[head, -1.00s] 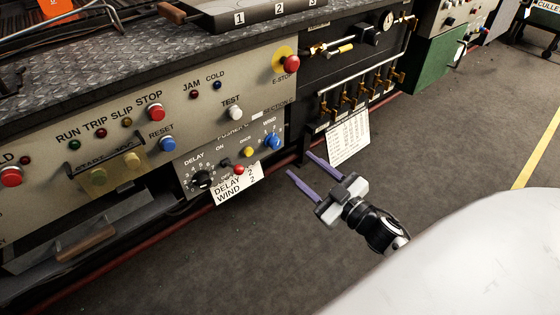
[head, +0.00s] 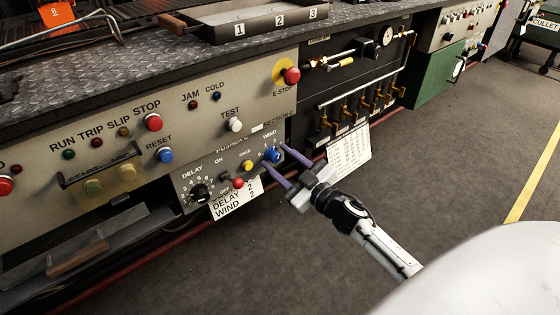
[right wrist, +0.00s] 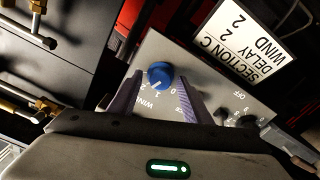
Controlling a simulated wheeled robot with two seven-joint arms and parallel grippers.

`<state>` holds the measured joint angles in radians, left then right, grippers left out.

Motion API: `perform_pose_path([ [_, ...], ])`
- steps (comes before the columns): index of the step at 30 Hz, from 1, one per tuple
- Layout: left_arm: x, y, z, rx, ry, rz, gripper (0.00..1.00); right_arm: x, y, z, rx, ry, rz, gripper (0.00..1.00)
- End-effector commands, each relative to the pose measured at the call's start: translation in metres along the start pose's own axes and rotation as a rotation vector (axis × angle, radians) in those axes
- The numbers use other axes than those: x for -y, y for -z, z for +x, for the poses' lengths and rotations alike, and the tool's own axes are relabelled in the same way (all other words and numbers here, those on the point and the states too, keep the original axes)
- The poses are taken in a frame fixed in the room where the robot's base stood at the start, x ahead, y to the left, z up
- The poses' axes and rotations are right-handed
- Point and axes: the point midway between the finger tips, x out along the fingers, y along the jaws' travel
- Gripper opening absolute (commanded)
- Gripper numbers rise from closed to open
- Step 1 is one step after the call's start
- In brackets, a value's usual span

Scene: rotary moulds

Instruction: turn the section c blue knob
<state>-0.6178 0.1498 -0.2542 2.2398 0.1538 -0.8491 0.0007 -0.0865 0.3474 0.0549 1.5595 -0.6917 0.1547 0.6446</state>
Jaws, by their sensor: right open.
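The blue WIND knob (head: 271,155) is at the right end of the small section C pusher panel (head: 232,178) in the head view. It also shows in the right wrist view (right wrist: 160,75), with marks 0, 1 and 2 around it. A pale mark on the knob faces the numbers; its exact setting is hard to read. My right gripper (head: 274,157) is open, its two purple fingers pointing at the panel. In the right wrist view the fingers (right wrist: 158,83) lie either side of the knob; contact cannot be told. My left gripper is out of view.
A card (right wrist: 242,40) reads section C, delay 2, wind 2. A black DELAY knob (head: 200,192), a yellow button (head: 247,166) and a red button (head: 238,183) share the panel. Brass valves (head: 350,108) and a white sheet (head: 349,150) lie to the right. The floor in front is clear.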

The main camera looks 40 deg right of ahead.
Motion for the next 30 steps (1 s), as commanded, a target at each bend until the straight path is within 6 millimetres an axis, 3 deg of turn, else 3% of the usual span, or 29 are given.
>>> perform_pose_path([
  [2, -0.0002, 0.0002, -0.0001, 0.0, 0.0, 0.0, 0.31, 0.0001, -0.0001, -0.0002, 0.0, 0.0, 0.0, 0.41],
  [9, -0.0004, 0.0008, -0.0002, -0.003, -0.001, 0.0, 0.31, 0.0002, -0.0001, -0.0004, 0.0, 0.0, 0.001, 0.03],
  [20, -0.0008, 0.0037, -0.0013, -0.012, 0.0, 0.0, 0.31, 0.0003, 0.0001, -0.0006, 0.0, 0.0, -0.062, 0.03],
  [30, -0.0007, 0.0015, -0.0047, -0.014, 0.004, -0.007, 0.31, 0.0016, -0.0003, -0.0007, 0.0, 0.001, -0.315, 0.03],
])
